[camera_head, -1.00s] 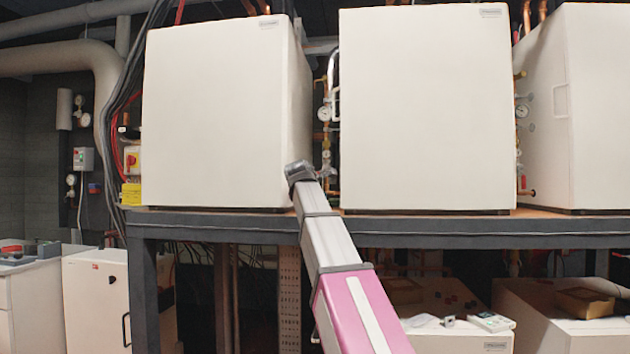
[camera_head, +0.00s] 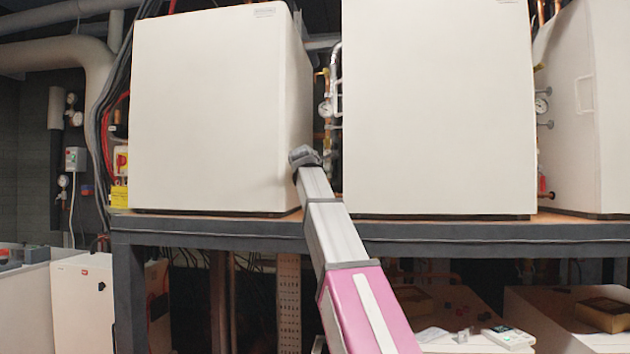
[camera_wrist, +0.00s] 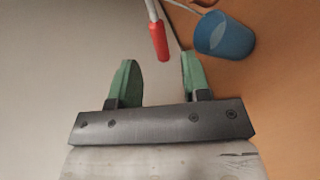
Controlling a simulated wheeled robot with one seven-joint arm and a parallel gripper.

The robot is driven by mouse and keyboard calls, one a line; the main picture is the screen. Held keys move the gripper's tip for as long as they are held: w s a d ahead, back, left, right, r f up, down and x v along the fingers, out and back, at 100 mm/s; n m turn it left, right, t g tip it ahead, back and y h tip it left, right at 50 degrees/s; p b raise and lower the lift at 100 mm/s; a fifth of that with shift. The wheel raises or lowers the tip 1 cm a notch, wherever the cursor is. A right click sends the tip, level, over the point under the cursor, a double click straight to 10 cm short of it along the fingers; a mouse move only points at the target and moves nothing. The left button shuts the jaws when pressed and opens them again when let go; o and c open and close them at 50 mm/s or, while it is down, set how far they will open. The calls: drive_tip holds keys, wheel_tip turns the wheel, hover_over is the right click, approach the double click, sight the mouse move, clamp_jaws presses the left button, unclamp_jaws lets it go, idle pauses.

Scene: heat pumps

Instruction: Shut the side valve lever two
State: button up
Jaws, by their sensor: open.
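A valve lever with a red handle (camera_wrist: 158,40) shows at the top of the wrist view, on a pale metal stem. I cannot tell from the picture which number this lever is. My gripper (camera_wrist: 158,58) is open, with its two green fingers spread on either side of the line of the handle. The handle's lower end lies just ahead of the gap, and contact cannot be told. In the head view my arm's end (camera_head: 305,157) is at the right edge of the left white unit (camera_head: 215,110); the fingers and this lever are hidden there.
A blue cup-shaped object (camera_wrist: 224,36) is right of the red handle, near the right finger, over an orange-brown surface. The middle white unit (camera_head: 435,110) stands across a narrow gap with pipes and a gauge (camera_head: 326,109). A dark shelf edge (camera_head: 440,233) runs below.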

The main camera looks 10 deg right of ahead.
drive_tip(key=x, duration=0.8)
drive_tip(key=shift+s, duration=0.1)
clamp_jaws()
